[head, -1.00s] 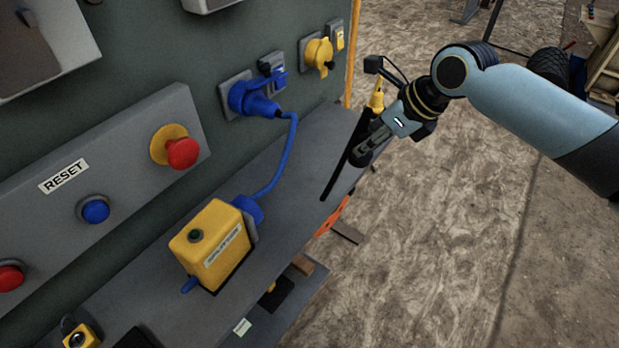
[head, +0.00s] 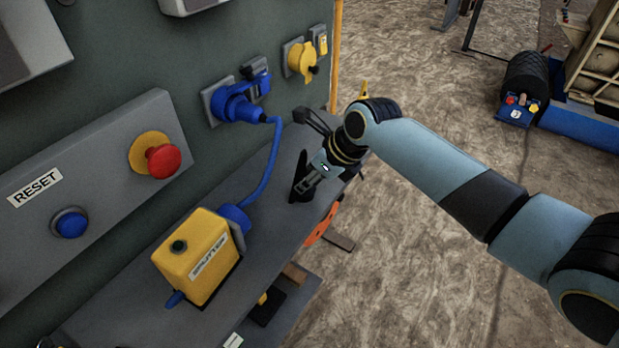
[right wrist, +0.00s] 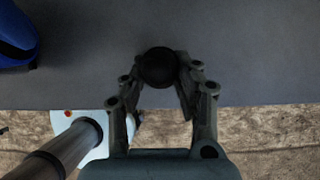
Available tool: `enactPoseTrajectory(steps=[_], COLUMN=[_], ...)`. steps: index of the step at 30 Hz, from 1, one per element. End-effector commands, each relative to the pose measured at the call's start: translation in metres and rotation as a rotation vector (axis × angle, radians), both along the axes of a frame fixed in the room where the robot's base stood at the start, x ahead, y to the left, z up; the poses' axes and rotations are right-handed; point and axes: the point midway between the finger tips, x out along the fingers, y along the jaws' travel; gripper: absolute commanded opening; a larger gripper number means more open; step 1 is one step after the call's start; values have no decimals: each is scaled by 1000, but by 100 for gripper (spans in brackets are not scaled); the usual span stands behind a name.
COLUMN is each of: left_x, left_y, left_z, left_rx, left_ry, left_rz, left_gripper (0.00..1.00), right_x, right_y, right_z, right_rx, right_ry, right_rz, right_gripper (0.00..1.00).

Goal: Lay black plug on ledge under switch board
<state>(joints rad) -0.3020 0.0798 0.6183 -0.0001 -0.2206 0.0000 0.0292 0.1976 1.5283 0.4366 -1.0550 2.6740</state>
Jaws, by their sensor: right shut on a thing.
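The black plug (right wrist: 158,67) is between the fingertips of my right gripper (right wrist: 160,85), seen as a dark round end in the right wrist view. In the head view my right gripper (head: 308,190) is shut on it, near the ledge's outer edge. The grey ledge (head: 268,232) runs along the foot of the green wall. In the right wrist view the plug appears over the ledge (right wrist: 265,75); whether it touches cannot be told. The switch board (head: 105,160), with its RESET label, is on the wall above the ledge. My left gripper is not in view.
A yellow box (head: 195,258) with a blue plug stands on the ledge. A blue cable (head: 270,165) runs from it to a blue wall socket (head: 235,103). A yellow socket (head: 302,60) is further right. The ledge between box and gripper is bare.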

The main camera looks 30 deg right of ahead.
Motion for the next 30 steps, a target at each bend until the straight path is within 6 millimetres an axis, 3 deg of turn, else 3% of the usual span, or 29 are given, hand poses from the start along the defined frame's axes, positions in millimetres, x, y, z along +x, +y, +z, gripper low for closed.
enactPoseTrajectory(steps=[2, 3, 8, 19, 30], left_x=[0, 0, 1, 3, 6], left_y=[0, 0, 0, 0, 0], left_z=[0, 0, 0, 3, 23], left_rx=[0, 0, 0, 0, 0], left_ry=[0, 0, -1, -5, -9], left_rz=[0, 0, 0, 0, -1], left_gripper=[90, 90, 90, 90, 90], right_x=[0, 0, 0, -5, -41], right_y=[0, 0, 0, -3, -19], right_z=[0, -1, -1, 8, 76], right_rx=[0, 0, 0, -2, -4], right_ry=[0, 1, 1, 0, -1], right_rz=[0, 0, 0, 0, 2], right_gripper=[0, 34, 53, 53, 53])
